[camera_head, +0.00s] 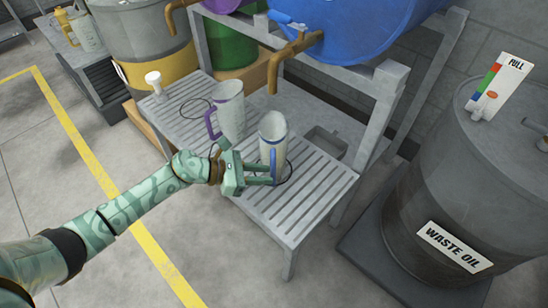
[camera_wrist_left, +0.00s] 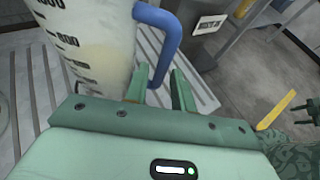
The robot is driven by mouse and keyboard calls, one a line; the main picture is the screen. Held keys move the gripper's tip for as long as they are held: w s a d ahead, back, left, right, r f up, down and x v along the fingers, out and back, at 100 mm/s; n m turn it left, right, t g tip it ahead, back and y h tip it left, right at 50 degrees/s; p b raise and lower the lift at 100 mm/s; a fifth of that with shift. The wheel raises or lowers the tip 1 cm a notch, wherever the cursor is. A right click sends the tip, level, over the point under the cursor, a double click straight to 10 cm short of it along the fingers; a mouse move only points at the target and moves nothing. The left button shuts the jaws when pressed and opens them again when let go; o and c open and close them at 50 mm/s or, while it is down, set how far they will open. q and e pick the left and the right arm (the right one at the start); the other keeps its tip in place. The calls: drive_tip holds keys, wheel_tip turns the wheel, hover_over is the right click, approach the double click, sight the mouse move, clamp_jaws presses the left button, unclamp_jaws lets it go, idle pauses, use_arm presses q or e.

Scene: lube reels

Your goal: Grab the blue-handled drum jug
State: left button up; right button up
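The blue-handled jug (camera_head: 272,130) stands upright on the slatted bench (camera_head: 310,185), under the blue drum's tap. Its blue handle (camera_head: 273,160) faces my left arm. In the left wrist view, the pale, graduated jug (camera_wrist_left: 92,40) fills the upper left, and its blue handle (camera_wrist_left: 172,42) curves down toward the fingers. My left gripper (camera_head: 272,174) is at the handle, and its two green fingers (camera_wrist_left: 162,88) are apart. The handle's lower part shows in the gap between them, with space beside it. I cannot tell whether a finger touches it.
A purple-handled jug (camera_head: 228,112) stands just left on the same bench. The blue drum (camera_head: 350,28) and its brown tap (camera_head: 285,60) are above. A grey waste oil drum (camera_head: 450,190) stands at right. Open floor lies at front left.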

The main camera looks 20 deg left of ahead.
use_arm(q)
drive_tip(key=x, duration=0.4)
drive_tip(key=shift+w+d+b, duration=0.1)
drive_tip(key=shift+d+b, duration=0.25)
drive_tip(key=shift+d, duration=0.05)
drive_tip(key=shift+w+d+f, duration=0.15)
drive_tip(key=shift+w+d, duration=0.1)
clamp_jaws()
use_arm(e)
drive_tip(key=shift+w+d+r, duration=0.1)
drive_tip(key=shift+w+r, duration=0.8)
drive_tip(key=shift+w, duration=0.25)
